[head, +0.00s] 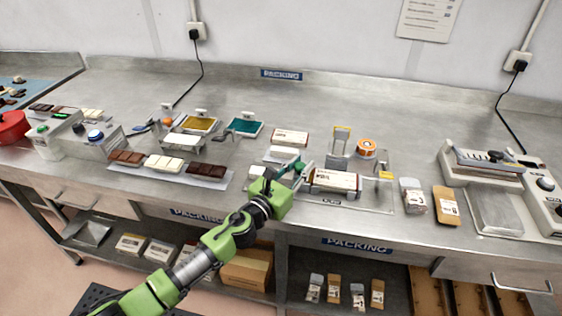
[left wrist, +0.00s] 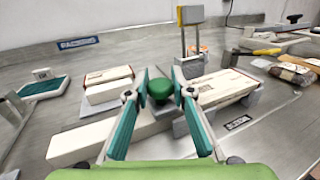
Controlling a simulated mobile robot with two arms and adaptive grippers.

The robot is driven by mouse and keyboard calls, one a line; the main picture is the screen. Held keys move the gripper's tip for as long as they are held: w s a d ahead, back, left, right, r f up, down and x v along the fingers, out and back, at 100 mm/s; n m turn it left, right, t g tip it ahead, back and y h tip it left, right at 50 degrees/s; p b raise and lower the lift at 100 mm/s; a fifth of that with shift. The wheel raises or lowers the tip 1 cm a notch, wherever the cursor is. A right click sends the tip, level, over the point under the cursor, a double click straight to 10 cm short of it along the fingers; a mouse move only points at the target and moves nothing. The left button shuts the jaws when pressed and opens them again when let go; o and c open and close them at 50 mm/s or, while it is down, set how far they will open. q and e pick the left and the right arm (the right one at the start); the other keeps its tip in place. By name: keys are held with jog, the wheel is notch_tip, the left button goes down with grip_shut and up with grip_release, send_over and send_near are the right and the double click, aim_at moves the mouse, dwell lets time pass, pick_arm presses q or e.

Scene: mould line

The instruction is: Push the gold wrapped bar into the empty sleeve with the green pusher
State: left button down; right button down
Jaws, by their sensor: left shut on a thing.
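My left gripper (head: 298,170) is at the packing fixture in the middle of the bench. In the left wrist view its teal fingers close around the round green knob of the pusher (left wrist: 160,88). A cream sleeve with brown print (head: 335,181) lies just right of the gripper; it also shows in the left wrist view (left wrist: 226,87). The knob is close to the sleeve's left end. I cannot make out the gold wrapped bar; fingers and sleeve cover part of the fixture. My right gripper is not in view.
Another printed carton (head: 290,137) lies behind the fixture. A yellow-topped stand (head: 341,135) and an orange tape roll (head: 366,148) stand behind the sleeve. Packets (head: 446,206) lie right of it, and chocolate bars (head: 165,163) lie to the left. The back of the bench is clear.

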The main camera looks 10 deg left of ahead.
pick_arm(q)
jog(key=shift+d, duration=0.65)
jog(key=shift+s, duration=0.1)
jog(key=c, duration=1.8)
grip_release()
jog(key=shift+d, duration=0.2)
jog(key=shift+a, duration=0.1)
jog(key=shift+s+a, duration=0.15)
jog(key=v, duration=1.1)
jog(key=shift+s, duration=0.25)
